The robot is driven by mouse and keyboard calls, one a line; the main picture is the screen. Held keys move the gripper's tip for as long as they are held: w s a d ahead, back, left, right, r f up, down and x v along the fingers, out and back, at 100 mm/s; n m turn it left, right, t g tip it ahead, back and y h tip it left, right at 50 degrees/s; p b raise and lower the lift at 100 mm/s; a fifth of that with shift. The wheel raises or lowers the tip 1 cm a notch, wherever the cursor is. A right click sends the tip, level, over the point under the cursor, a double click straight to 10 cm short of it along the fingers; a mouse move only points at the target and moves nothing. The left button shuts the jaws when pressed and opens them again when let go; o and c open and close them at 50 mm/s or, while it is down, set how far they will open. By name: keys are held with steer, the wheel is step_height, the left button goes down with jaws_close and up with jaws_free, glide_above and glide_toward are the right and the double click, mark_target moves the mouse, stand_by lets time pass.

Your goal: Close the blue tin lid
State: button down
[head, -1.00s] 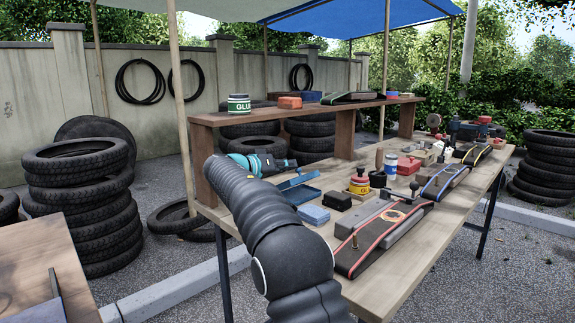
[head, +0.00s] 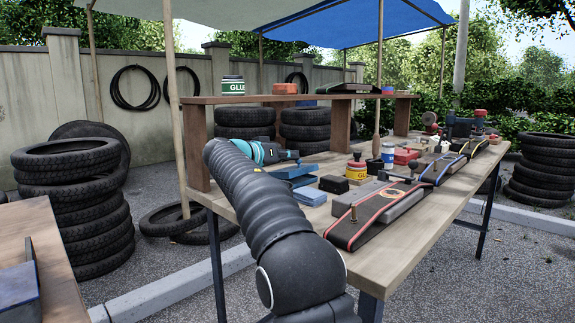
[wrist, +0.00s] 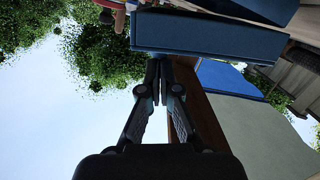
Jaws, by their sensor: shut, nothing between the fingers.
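The blue tin (head: 291,172) lies on the workbench, just right of my gripper in the head view. Its lid looks low and nearly flat over the tin, but I cannot tell if it is fully down. My gripper (head: 297,155) is teal and dark, above the tin's back edge in the head view. In the wrist view my gripper (wrist: 161,66) is shut and empty. Its fingertips are at the edge of the blue tin (wrist: 205,38), close or touching; I cannot tell which.
A blue block (head: 309,196) and a black box (head: 334,184) lie close by the tin. A red-and-yellow pot (head: 357,169) stands right of them. A raised shelf (head: 300,98) runs behind, with a glue can (head: 233,86) on it. Sanding belts (head: 378,212) fill the near side.

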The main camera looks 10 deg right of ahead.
steer(key=shift+r, duration=0.15)
steer(key=r+p, duration=0.3)
steer(key=p, duration=0.1)
steer(key=shift+w+a+r, duration=0.2)
steer(key=shift+a+r, duration=0.1)
steer(key=shift+r, duration=0.1)
steer(key=shift+a+r, duration=0.2)
steer(key=shift+a, duration=0.15)
steer(key=v, duration=0.9)
steer(key=m+g+y+p, duration=0.1)
steer(key=p, duration=0.5)
glide_above(286, 170)
steer(key=shift+w+d+f, duration=0.25)
steer(key=shift+d+f, duration=0.2)
steer(key=shift+f, duration=0.2)
steer(key=f, duration=0.2)
steer(key=shift+s+d+f, duration=0.15)
steer(key=shift+d+f, duration=0.2)
steer(key=shift+s+d+f, duration=0.1)
steer(key=shift+s+f, duration=0.1)
steer(key=shift+f, duration=0.55)
steer(key=shift+f+b, duration=0.1)
steer(key=shift+b, duration=0.3)
